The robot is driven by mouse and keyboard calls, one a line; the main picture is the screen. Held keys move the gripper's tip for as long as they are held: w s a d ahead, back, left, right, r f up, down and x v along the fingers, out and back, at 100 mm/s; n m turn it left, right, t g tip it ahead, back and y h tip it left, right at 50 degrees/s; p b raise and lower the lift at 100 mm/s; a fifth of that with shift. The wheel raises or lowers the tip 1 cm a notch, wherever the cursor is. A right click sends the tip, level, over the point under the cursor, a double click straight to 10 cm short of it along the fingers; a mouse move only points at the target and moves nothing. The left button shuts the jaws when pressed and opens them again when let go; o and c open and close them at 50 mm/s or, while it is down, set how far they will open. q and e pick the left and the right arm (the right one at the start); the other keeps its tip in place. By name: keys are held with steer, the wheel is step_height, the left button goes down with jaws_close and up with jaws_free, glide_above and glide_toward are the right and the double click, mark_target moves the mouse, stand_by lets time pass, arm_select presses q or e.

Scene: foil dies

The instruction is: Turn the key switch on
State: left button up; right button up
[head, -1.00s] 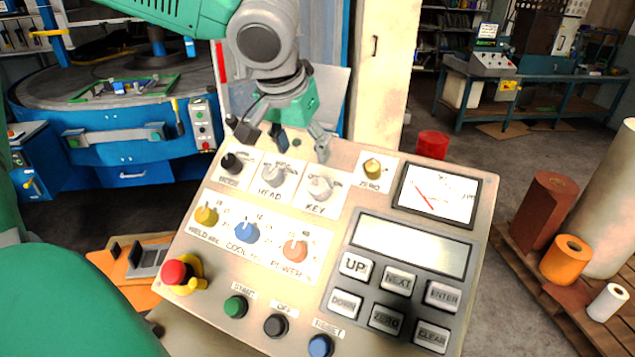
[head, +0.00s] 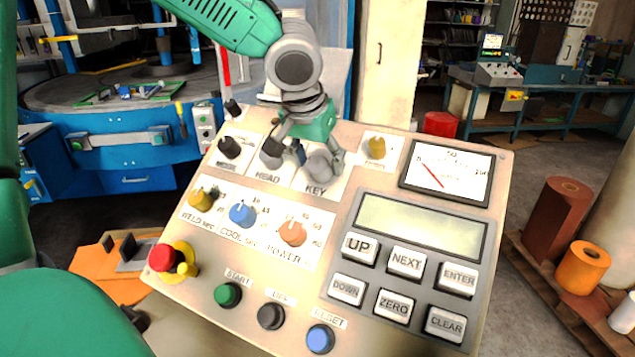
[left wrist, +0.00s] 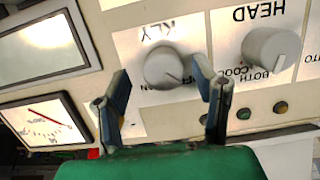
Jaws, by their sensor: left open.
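The key switch is a round grey knob (head: 319,166) above the KEY label, in the upper row of the tilted beige control panel (head: 165,292). It also shows in the left wrist view (left wrist: 168,66), with a dark pointer line on its face. My left gripper (head: 312,156) is over the knob from the panel's far edge. In the left wrist view its open fingers (left wrist: 161,78) lie on either side of the knob, with nothing held. I cannot tell whether a finger touches it. My right gripper is not in view.
The grey HEAD knob (head: 271,152) is close beside the left gripper. The black MODE knob (head: 230,147) and yellow ZERO knob (head: 376,147) stand in the same row. Below are the yellow, blue and orange (head: 292,233) dials. A red emergency button (head: 160,257) sits at the panel's left.

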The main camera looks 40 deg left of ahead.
arm_select(q)
steer(key=shift+w+d+f, duration=0.15)
steer(key=shift+d+f, duration=0.35)
steer(key=shift+f, duration=0.15)
steer(key=shift+w+a+f, duration=0.1)
steer(key=shift+a+f, duration=0.1)
steer(key=shift+a, duration=0.4)
steer(key=shift+a+f, duration=0.15)
steer(key=shift+a, duration=0.4)
steer(key=shift+a+f, duration=0.1)
steer(key=shift+a, duration=0.15)
steer(key=c, duration=0.7)
steer(key=shift+w+d, duration=0.1)
steer(key=c, duration=0.3)
steer(key=shift+w+d+r, duration=0.1)
steer(key=shift+d+r, duration=0.15)
steer(key=shift+d, duration=0.5)
steer(key=shift+c, duration=0.7)
steer(key=shift+a, duration=0.45)
steer(key=shift+d, duration=0.1)
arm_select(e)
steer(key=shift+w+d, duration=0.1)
